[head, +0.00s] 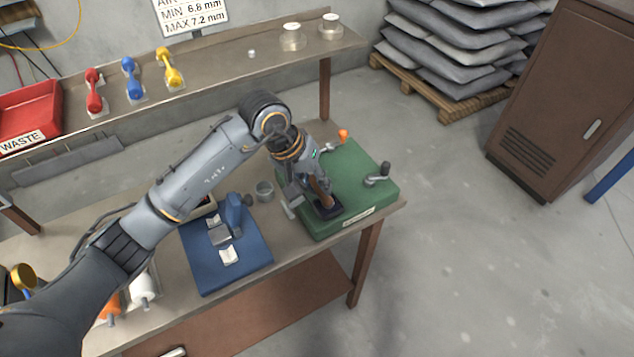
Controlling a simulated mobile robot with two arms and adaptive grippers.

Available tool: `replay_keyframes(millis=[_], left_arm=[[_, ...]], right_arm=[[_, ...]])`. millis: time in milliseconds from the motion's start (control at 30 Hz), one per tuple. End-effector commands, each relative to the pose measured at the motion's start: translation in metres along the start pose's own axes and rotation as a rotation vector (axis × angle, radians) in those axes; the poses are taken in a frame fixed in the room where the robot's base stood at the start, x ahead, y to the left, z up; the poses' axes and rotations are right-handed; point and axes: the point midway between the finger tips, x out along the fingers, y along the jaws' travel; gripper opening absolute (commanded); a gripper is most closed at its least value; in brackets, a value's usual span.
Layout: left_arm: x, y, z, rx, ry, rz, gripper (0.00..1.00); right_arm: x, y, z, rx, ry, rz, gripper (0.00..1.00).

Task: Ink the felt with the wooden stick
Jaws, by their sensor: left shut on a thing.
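My left gripper (306,187) reaches in from the left and is shut on the brown wooden stick (321,192). The stick is tilted, and its lower end is at a small dark pad (331,211), which looks like the felt, on the green machine base (356,164). I cannot tell whether the stick touches the pad. The gripper hides part of the stick and the pad's left side. My right gripper is out of view.
The green base carries a crank (378,176) and an orange-knobbed lever (343,135). A blue fixture (226,246) and a small grey cup (264,191) stand left of it. A shelf (222,68) runs behind. A red waste bin (30,112) is at far left.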

Motion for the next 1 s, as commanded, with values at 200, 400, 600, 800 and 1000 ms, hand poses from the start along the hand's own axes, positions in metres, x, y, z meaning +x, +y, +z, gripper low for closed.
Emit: replay_keyframes(millis=[200, 400, 600, 800, 1000], left_arm=[[-0.015, 0.004, -0.002, 0.0, -0.004, -0.004, 0.0], [-0.031, 0.01, -0.007, 0.001, 0.0, -0.002, 0.0], [-0.046, 0.016, -0.01, 0.001, 0.001, -0.002, 0.0], [-0.059, 0.021, -0.013, 0.001, 0.0, -0.002, 0.0], [-0.064, 0.023, -0.014, 0.0, -0.001, 0.0, 0.0]], right_arm=[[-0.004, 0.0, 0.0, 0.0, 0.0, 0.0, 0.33], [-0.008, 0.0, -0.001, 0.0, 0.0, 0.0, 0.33], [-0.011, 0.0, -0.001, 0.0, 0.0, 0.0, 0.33], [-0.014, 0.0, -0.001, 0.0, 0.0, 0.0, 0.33], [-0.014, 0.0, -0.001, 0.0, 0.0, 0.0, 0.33]])
